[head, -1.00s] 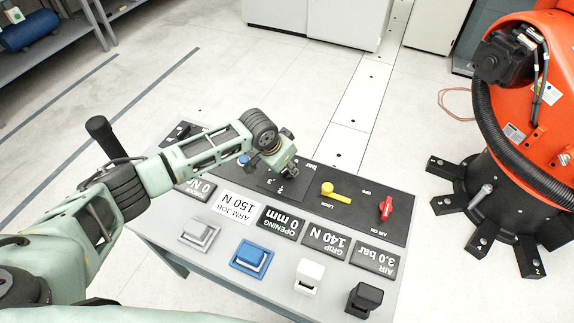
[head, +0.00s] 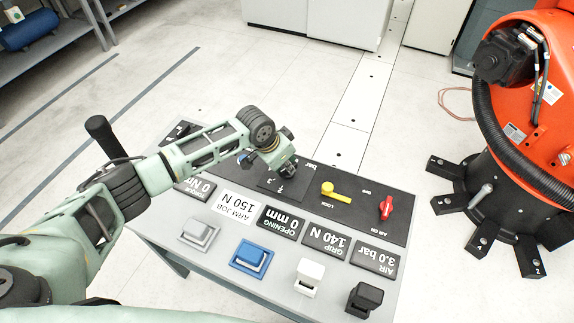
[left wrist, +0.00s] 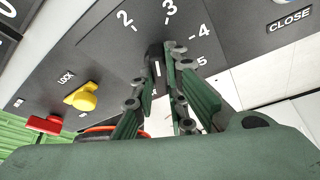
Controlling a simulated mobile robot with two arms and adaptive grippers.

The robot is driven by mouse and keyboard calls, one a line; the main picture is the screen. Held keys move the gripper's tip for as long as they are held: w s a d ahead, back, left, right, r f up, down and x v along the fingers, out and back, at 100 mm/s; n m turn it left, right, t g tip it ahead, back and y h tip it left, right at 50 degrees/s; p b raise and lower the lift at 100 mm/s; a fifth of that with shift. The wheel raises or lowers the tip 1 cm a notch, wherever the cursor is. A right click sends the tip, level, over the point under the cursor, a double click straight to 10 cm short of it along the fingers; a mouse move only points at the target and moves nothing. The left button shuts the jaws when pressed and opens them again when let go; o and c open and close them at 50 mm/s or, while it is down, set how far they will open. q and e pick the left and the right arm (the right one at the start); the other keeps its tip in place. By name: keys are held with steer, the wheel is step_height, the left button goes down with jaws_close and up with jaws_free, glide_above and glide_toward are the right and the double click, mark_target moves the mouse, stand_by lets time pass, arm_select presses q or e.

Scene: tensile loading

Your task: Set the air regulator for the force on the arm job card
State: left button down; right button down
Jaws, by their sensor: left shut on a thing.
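My left gripper (head: 284,176) reaches down to the dark regulator dial plate on the black panel. In the left wrist view its fingers (left wrist: 162,62) are shut on the black regulator knob (left wrist: 155,54), in front of a scale numbered 2 to 5. Fingers partly cover the knob, so its exact setting is unclear. The arm job card (head: 237,206) reads 150 N. The grip display (head: 326,241) reads 140 N and the air display (head: 375,257) reads 3.0 bar. My right gripper is not in view.
Right of the dial are a yellow lock lever (head: 335,192) and a red air lever (head: 386,207). The opening display (head: 282,223) reads 0 mm. Grey, blue (head: 251,257), white and black blocks stand along the front. An orange robot (head: 530,130) stands at right.

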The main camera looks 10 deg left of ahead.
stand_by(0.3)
arm_select(q)
steer(key=c, duration=1.8)
jaws_free()
steer(key=shift+o, duration=0.2)
steer(key=v, duration=1.2)
steer(key=shift+s+f, duration=0.1)
